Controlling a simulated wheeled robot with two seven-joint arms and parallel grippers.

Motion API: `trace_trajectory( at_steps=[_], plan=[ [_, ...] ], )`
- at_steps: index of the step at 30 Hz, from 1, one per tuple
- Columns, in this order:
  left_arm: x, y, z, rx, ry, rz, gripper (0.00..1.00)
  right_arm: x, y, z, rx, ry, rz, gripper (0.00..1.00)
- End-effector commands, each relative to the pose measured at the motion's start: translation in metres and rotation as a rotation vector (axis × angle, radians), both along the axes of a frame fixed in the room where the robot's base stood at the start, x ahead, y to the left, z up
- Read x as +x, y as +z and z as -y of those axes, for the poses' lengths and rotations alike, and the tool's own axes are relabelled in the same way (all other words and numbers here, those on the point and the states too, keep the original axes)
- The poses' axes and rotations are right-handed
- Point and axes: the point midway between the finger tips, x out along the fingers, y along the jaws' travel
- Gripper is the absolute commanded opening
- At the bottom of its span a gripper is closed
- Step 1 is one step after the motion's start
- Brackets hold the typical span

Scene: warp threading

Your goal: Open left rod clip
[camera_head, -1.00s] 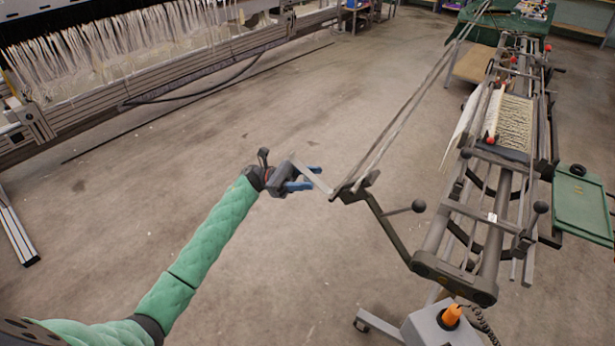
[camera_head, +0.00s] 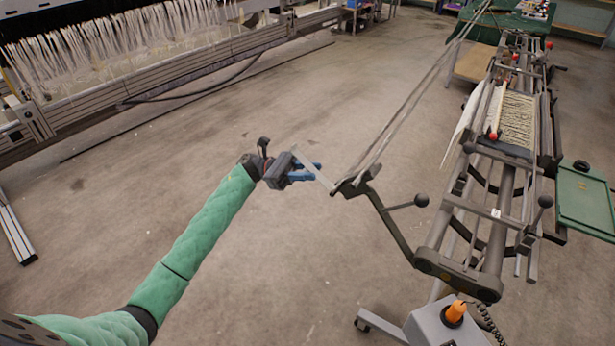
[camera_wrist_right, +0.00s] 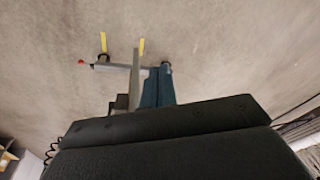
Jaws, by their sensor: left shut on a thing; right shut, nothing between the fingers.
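My left gripper (camera_head: 306,173) has blue fingers and is shut on a flat, light grey bar (camera_head: 318,173). The bar slants down to the right and reaches the dark bracket (camera_head: 352,187) at the end of the frame's left arm. It looks like the left rod clip, but its hinge is too small to make out. The clip's far end is partly hidden by the fingers. My right gripper (camera_wrist_right: 157,86) shows only in the right wrist view, with its blue fingers shut and empty. A grey bar with a red tip (camera_wrist_right: 82,62) shows beyond it.
The warping frame (camera_head: 495,225) stands on the right, with black-knobbed levers (camera_head: 421,200) and long threads running up and back. A grey box with an orange knob (camera_head: 455,312) is at the lower right. A large loom (camera_head: 110,70) fills the upper left. The floor between is clear.

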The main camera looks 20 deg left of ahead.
Motion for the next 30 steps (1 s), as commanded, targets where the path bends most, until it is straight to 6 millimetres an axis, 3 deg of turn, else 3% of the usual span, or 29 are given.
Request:
trace_trajectory(
  at_steps=[4, 14, 24, 25, 27, 30],
  plan=[
    [0.002, 0.003, -0.001, 0.043, 0.008, 0.017, 0.0, -0.003, 0.007, -0.006, 0.02, 0.009, 0.023, 0.0],
    [0.002, 0.013, 0.001, 0.122, 0.01, 0.037, 0.0, 0.007, -0.018, -0.031, 0.078, 0.035, 0.088, 0.0],
    [0.002, 0.015, 0.001, 0.127, 0.011, 0.038, 0.0, 0.008, -0.019, -0.034, 0.083, 0.037, 0.096, 0.0],
    [0.002, 0.015, 0.001, 0.127, 0.012, 0.038, 0.27, 0.008, -0.019, -0.034, 0.083, 0.037, 0.096, 0.0],
    [0.002, 0.014, 0.001, 0.128, 0.01, 0.037, 0.41, 0.008, -0.019, -0.034, 0.083, 0.037, 0.096, 0.0],
    [0.001, 0.013, 0.001, 0.128, 0.008, 0.037, 0.44, 0.008, -0.019, -0.034, 0.083, 0.037, 0.096, 0.0]
  ],
)
